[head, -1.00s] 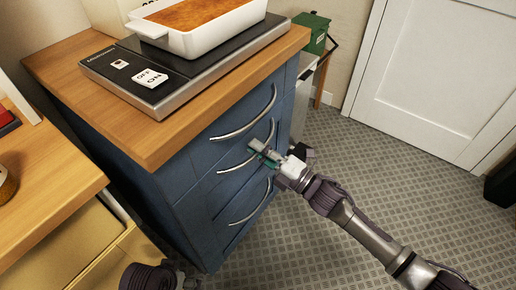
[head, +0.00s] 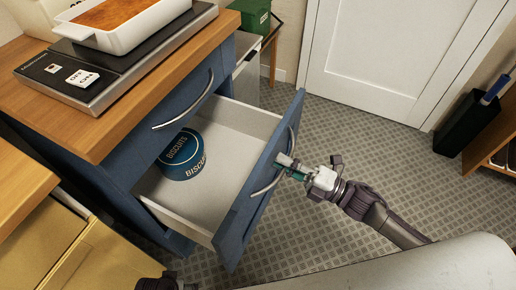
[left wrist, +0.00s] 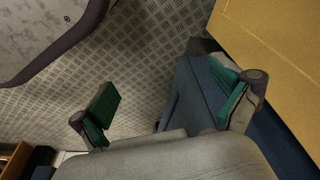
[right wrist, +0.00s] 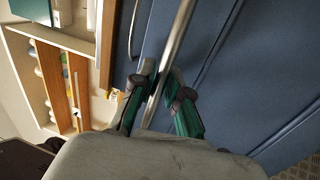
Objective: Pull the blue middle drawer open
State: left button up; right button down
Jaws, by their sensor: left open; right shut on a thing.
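The blue middle drawer (head: 236,222) stands well out from the blue cabinet in the head view, its pale inside (head: 220,122) showing. A round blue biscuit tin (head: 182,156) sits in it toward the left side. My right gripper (head: 284,165) is shut on the curved metal handle (head: 266,186) of this drawer. In the right wrist view the handle (right wrist: 172,50) runs between the fingers (right wrist: 160,95). My left gripper (left wrist: 165,105) is open and empty in the left wrist view, beside and above the floor. In the head view only a bit of the left arm shows at the bottom.
The top drawer with its handle (head: 186,104) is closed. On the wooden top (head: 60,118) stand a dark scale-like device (head: 110,84) and a white dish (head: 128,24). A yellow-fronted unit (head: 75,262) is at lower left. A dark bin (head: 464,122) stands right; floor before the door is clear.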

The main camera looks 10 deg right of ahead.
pick_arm(q)
jog(key=s+f+p, duration=0.1)
jog(key=s+f, duration=0.2)
jog(key=f, duration=0.2)
jog(key=shift+a+f+p, duration=0.15)
jog(key=shift+p, duration=0.15)
pick_arm(e)
jog(key=r+v, duration=0.2)
jog(key=v, duration=0.9)
jog(key=shift+s+d, duration=0.4)
jog(key=shift+d, duration=0.05)
pick_arm(q)
jog(key=shift+s, duration=0.1)
pick_arm(e)
jog(key=c, duration=1.1)
grip_release()
jog(key=shift+c, duration=0.2)
jog(key=v, duration=1.2)
